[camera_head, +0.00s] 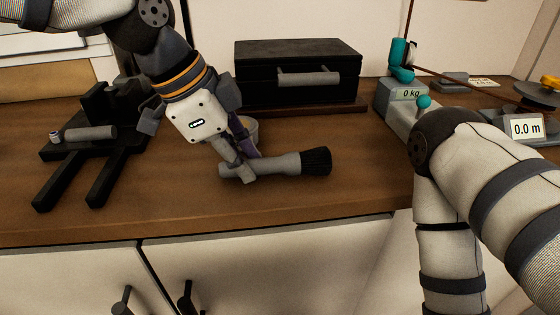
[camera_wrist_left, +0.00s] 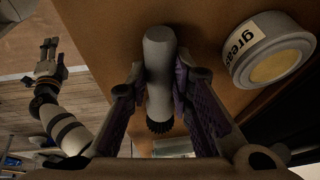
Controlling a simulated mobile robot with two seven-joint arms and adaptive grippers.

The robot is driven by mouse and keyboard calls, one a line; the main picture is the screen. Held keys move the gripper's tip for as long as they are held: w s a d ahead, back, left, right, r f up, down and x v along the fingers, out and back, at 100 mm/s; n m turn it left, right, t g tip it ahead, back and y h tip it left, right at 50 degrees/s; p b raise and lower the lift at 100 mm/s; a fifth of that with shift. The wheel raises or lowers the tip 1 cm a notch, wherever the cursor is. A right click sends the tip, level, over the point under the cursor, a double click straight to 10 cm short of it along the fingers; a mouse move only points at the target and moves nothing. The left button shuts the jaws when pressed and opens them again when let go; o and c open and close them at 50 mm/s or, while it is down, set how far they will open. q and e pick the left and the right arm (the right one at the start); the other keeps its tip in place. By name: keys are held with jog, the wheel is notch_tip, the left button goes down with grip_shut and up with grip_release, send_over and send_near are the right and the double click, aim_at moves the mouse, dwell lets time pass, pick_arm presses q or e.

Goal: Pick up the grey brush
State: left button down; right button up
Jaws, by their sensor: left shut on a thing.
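The grey brush (camera_head: 285,164) has a thick grey handle and dark bristles pointing right, near the front of the brown counter. My left gripper (camera_head: 240,170) is shut on its handle from above. In the left wrist view, the brush (camera_wrist_left: 158,65) lies between the two purple-padded fingers of my left gripper (camera_wrist_left: 160,90), bristles toward the camera. I cannot tell whether it touches the counter or is slightly above it. My right gripper (camera_wrist_left: 47,62) shows small in the left wrist view, away from the brush; its opening is unclear.
A grease tin (camera_wrist_left: 272,48) stands beside the brush, mostly hidden behind my left gripper in the head view. A black box (camera_head: 297,75) is behind. Counter in front of the brush is clear.

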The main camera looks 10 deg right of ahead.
pick_arm(q)
notch_tip(320, 180, up, 3)
jog(key=shift+r, duration=0.15)
jog(key=s+r, duration=0.9)
jog(key=s, duration=0.5)
jog(key=shift+a+r, duration=0.2)
jog(key=shift+r, duration=0.15)
